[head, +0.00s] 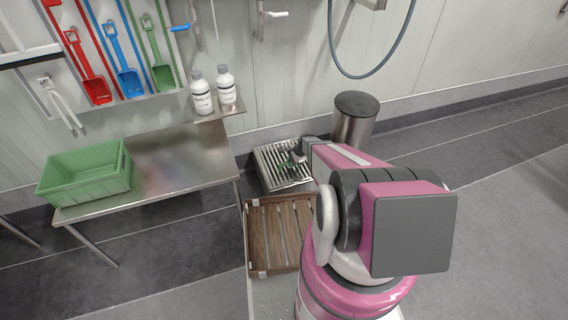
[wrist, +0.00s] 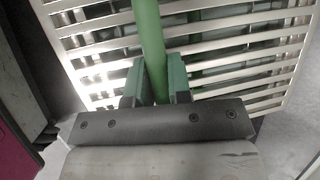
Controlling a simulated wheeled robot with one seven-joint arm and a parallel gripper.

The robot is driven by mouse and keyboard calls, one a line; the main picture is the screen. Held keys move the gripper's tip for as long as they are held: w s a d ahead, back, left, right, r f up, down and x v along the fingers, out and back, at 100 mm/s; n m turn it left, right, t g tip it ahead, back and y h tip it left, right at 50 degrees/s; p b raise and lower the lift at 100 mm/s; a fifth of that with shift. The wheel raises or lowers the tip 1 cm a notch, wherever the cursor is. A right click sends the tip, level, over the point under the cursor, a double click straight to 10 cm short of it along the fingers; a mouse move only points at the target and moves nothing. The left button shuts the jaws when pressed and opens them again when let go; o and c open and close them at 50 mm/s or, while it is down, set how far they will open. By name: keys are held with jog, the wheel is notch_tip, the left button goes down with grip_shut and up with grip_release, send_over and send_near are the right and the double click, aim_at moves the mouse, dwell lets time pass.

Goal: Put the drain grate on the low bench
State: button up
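The drain grate (head: 270,158) is a pale metal slatted panel just beyond the wooden tray, to the right of the steel bench. It fills much of the wrist view (wrist: 95,75), with a green bar (wrist: 151,40) across it. My gripper (wrist: 160,85) has a green finger pad on each side of this bar, close against it, and looks shut on it. In the head view my arm partly covers the gripper (head: 291,160) and the grate's right side. I cannot tell whether the grate is raised. The low steel bench (head: 190,155) stands at the left.
A green crate (head: 88,172) takes up the bench's left end; its right part is bare. Two white bottles (head: 213,92) stand on a small wall shelf above its back right corner. A slatted wooden tray (head: 262,235) lies beside my base. A steel bin (head: 354,120) stands behind my arm.

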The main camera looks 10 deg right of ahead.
grip_shut()
jog(key=shift+r, duration=0.4)
jog(key=shift+r, duration=1.1)
jog(key=shift+r, duration=0.1)
jog(key=shift+r, duration=0.85)
